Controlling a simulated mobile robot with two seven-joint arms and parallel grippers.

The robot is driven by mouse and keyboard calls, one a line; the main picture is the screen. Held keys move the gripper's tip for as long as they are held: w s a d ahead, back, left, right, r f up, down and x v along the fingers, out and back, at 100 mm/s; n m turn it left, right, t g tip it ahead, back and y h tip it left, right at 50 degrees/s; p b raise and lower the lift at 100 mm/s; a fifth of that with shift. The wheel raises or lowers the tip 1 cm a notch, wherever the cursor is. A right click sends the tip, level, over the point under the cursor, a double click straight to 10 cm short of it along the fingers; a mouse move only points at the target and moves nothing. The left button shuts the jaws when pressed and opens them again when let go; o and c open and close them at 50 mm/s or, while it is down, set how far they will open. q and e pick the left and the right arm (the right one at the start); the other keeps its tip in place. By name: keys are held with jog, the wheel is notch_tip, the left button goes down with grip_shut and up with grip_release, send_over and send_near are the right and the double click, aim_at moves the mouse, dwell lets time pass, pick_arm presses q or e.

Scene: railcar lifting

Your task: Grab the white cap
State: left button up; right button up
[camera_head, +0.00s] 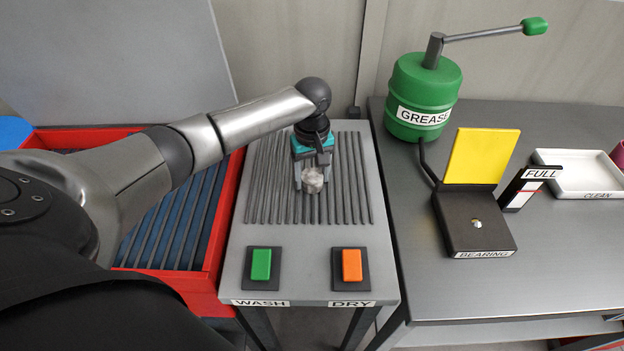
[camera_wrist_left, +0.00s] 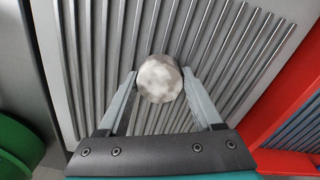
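The white cap (camera_head: 312,180) is a small round piece with a mottled grey-white surface. It is over the ribbed grey wash-and-dry stand (camera_head: 240,272). My left gripper (camera_head: 312,184) points down at it. In the left wrist view the cap (camera_wrist_left: 159,79) lies between the tips of my left gripper's two fingers (camera_wrist_left: 160,88). The fingers are spread to about the cap's width, one on each side, and look very close to its edges. Whether both touch it is hard to tell. My right gripper is in neither view.
The stand has a green WASH button (camera_head: 261,265) and an orange DRY button (camera_head: 352,265). A red bin (camera_head: 225,225) is at left. On the right table are a green GREASE pot (camera_head: 423,90), a black BEARING fixture with yellow plate (camera_head: 480,156) and a white CLEAN tray (camera_head: 590,188).

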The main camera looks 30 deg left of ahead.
pick_arm(q)
jog(key=c, duration=0.9)
